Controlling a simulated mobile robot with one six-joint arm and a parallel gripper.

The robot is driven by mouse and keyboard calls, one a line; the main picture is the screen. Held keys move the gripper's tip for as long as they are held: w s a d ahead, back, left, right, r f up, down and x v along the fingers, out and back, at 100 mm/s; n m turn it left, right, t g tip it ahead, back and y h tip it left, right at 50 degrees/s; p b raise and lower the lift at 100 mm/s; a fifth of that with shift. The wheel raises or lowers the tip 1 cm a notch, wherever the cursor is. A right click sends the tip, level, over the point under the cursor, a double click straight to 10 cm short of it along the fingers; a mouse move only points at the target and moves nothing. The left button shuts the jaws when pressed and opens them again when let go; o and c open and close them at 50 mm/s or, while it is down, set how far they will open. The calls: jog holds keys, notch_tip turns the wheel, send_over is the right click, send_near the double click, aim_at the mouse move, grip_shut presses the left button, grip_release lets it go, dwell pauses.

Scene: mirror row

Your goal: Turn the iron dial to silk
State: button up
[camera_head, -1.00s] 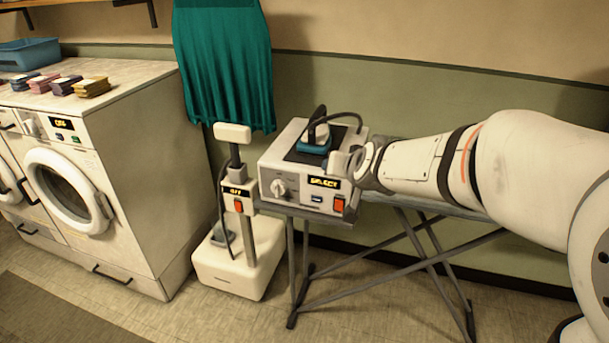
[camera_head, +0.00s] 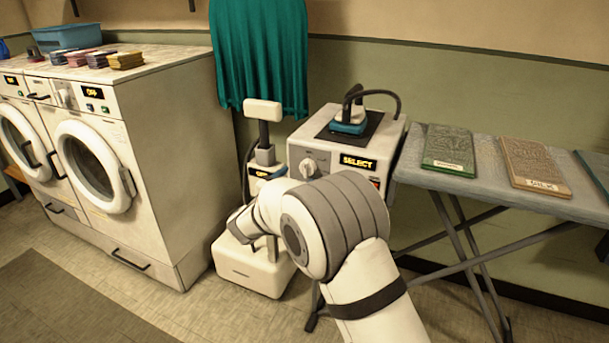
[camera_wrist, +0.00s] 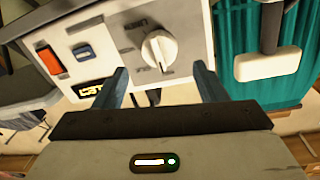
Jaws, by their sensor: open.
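The iron dial (camera_head: 310,166) is a pale round knob on the left of the front face of the white iron station (camera_head: 371,140). Its display (camera_head: 358,162) reads SELECT in the head view. In the wrist view, turned over, the dial (camera_wrist: 159,50) shows a raised grip bar and faint label marks around it. My gripper (camera_wrist: 161,72) is open, with one dark finger on each side of the dial in that view. No contact with the dial shows.
The teal iron (camera_head: 350,120) rests on top of the station. A white steamer (camera_head: 262,110) stands left of it, below a teal cloth (camera_head: 259,60). The ironing board (camera_head: 485,190) at right carries a green slab (camera_head: 449,150) and an orange slab (camera_head: 535,166). Washers (camera_head: 92,165) stand at left.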

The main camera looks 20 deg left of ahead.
aim_at(306, 171)
jog(key=w, duration=0.5)
jog(key=shift+d+b, duration=0.3)
jog(key=shift+d, duration=0.1)
jog(key=c, duration=1)
jog(key=shift+m, duration=0.4)
jog(key=m+b, duration=0.2)
jog(key=m, duration=0.1)
jog(key=shift+d+f+m, duration=0.1)
jog(key=shift+d+m, duration=0.05)
jog(key=shift+m, duration=0.25)
jog(key=m+b, duration=0.3)
jog(key=m, duration=0.1)
jog(key=shift+d+m+g, duration=0.1)
jog(key=shift+m+g, duration=0.2)
jog(key=shift+g, duration=0.1)
jog(key=shift+m, duration=0.3)
